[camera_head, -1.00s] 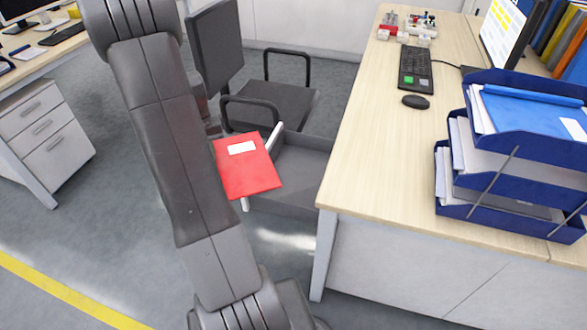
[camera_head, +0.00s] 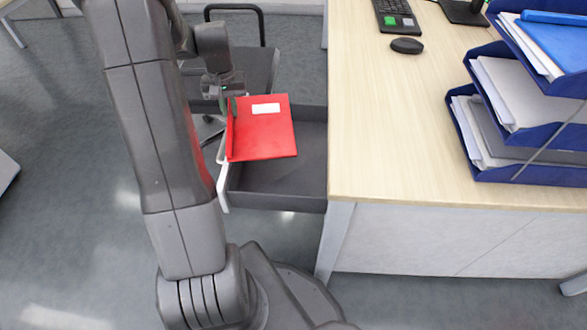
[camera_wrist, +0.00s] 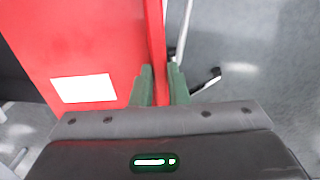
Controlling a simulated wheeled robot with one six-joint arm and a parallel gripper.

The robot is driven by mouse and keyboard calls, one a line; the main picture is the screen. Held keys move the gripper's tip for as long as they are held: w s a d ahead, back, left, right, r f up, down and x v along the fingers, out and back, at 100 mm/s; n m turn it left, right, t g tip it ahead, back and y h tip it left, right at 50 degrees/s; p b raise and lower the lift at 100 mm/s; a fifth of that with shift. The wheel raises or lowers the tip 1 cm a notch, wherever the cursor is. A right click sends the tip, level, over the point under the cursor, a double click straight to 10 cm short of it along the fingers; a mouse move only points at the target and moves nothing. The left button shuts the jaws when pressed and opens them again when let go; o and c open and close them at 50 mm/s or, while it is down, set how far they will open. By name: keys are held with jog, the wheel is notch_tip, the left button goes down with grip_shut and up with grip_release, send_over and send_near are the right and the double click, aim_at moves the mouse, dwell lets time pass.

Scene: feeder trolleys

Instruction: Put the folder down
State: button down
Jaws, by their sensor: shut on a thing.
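The red folder (camera_head: 265,135) has a white label on its cover. It is over the open grey drawer (camera_head: 285,188) at the left side of the desk, covering part of the drawer's inside. I cannot tell whether it touches the drawer floor. My gripper (camera_head: 231,106) is at the folder's left edge, shut on it. In the wrist view my gripper's green fingers (camera_wrist: 160,87) pinch the edge of the red folder (camera_wrist: 80,40). The drawer's white front (camera_head: 222,180) is just left of the folder.
The desk (camera_head: 375,130) is to the right, with a mouse (camera_head: 406,45), a keyboard (camera_head: 392,15) and blue stacked trays (camera_head: 535,174) of papers. A dark chair (camera_head: 245,62) stands behind the drawer. The middle of the desktop is clear.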

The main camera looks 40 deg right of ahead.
aim_at(266, 116)
jog(key=s+d+f+b, duration=0.1)
jog(key=s+d, duration=0.1)
jog(key=s+d+f+m+b, duration=0.1)
jog(key=s+d, duration=0.1)
jog(key=d, duration=0.1)
jog(key=s+d+f+m+b, duration=0.1)
jog(key=d, duration=0.2)
jog(key=shift+s+d+f, duration=0.15)
jog(key=shift+s+f, duration=0.25)
notch_tip(266, 116, down, 10)
jog(key=b, duration=0.3)
jog(key=shift+r, duration=0.1)
jog(key=c, duration=1.4)
grip_release()
notch_tip(266, 116, up, 12)
jog(key=p, duration=0.3)
